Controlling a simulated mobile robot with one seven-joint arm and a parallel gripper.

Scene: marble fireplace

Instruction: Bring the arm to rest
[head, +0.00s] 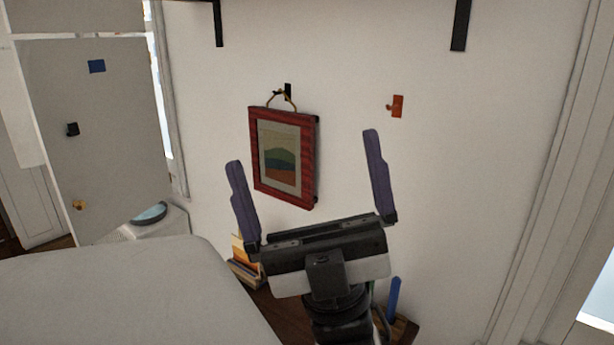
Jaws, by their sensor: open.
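My gripper (307,188) is raised in the middle of the head view, its two purple fingers wide apart and pointing up. Nothing is held between the fingers. In the picture, a red-framed picture (254,150) shows between and behind the fingers. It hangs by a cord loop from a black hook (288,91) on the white wall. I cannot tell how far the gripper is from the frame.
An orange hook (397,106) is on the wall to the right. Black brackets (459,25) come down at the top. A pale rounded surface (120,295) fills the lower left. Books (245,272) and a blue item (394,298) are low behind my arm. A door frame stands at right.

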